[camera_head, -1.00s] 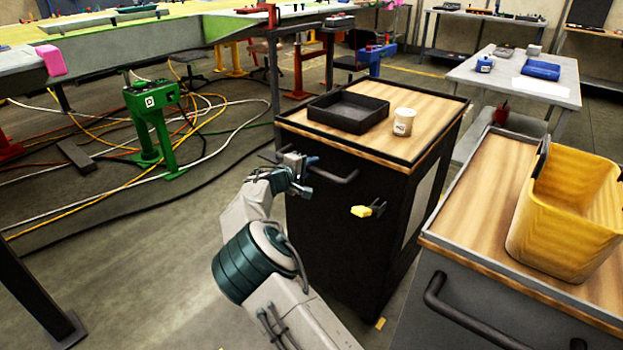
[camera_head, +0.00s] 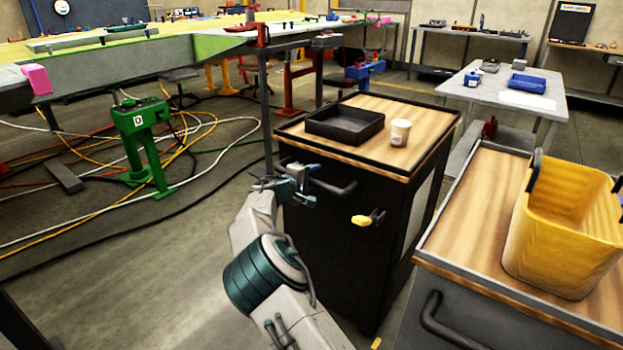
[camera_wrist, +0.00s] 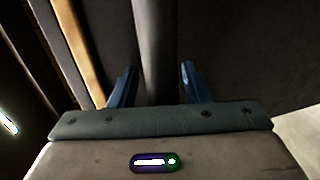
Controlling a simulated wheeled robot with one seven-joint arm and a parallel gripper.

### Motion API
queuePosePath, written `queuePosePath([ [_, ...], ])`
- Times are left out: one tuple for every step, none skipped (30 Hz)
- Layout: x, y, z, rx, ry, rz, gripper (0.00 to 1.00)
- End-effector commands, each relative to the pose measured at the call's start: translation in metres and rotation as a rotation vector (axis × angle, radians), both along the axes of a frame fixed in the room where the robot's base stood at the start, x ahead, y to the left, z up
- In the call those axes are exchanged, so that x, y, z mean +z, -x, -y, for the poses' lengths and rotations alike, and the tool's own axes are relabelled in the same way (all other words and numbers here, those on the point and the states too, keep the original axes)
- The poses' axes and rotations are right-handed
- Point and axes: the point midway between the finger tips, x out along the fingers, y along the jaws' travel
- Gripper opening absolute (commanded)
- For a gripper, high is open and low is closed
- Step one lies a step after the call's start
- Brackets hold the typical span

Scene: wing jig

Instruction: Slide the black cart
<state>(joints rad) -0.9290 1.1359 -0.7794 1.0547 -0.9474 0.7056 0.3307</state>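The black cart (camera_head: 345,245) stands in the middle of the head view, with a wood top and a dark rim. Its dark bar handle (camera_head: 345,191) is on the front face near the top. My gripper (camera_head: 309,186) is at the left part of this handle. In the wrist view, the two blue fingers of my gripper (camera_wrist: 157,85) are apart, one on each side of the upright-looking handle bar (camera_wrist: 153,50). A gap shows between the bar and each finger, so the fingers do not look closed on it.
A black tray (camera_head: 345,139) and a white cup (camera_head: 400,133) stand on the cart. A second cart (camera_head: 470,215) with a yellow bin (camera_head: 560,240) stands close on the right. Cables and a green stand (camera_head: 140,125) are on the left. Open floor (camera_head: 150,260) lies front left.

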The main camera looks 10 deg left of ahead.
Motion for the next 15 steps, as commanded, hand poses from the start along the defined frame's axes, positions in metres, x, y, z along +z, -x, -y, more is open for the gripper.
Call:
queuePosePath([
  [0.0,0.001,-0.003,0.003,-0.001,-0.001,0.43],
  [-0.001,0.001,-0.004,0.004,0.0,-0.001,0.43],
  [-0.001,0.002,-0.005,0.005,0.0,-0.001,0.43],
  [-0.001,0.002,-0.005,0.006,-0.001,-0.001,0.43],
  [-0.001,0.002,-0.006,0.006,-0.001,-0.002,0.43],
  [-0.001,0.003,-0.007,0.007,-0.001,-0.002,0.43],
  [0.0,0.004,-0.007,0.007,-0.001,-0.002,0.43],
  [0.0,0.006,-0.008,0.007,-0.001,-0.002,0.43],
  [0.001,0.009,-0.01,0.008,-0.001,-0.001,0.43],
  [0.002,0.012,-0.012,0.008,-0.001,-0.001,0.43],
  [0.002,0.016,-0.014,0.007,-0.002,-0.002,0.43],
  [0.004,0.021,-0.017,0.008,-0.003,-0.002,0.43],
  [0.005,0.026,-0.019,0.008,-0.003,-0.002,0.43],
  [0.006,0.032,-0.022,0.007,-0.002,-0.002,0.43],
  [0.008,0.039,-0.026,0.007,-0.002,-0.002,0.43],
])
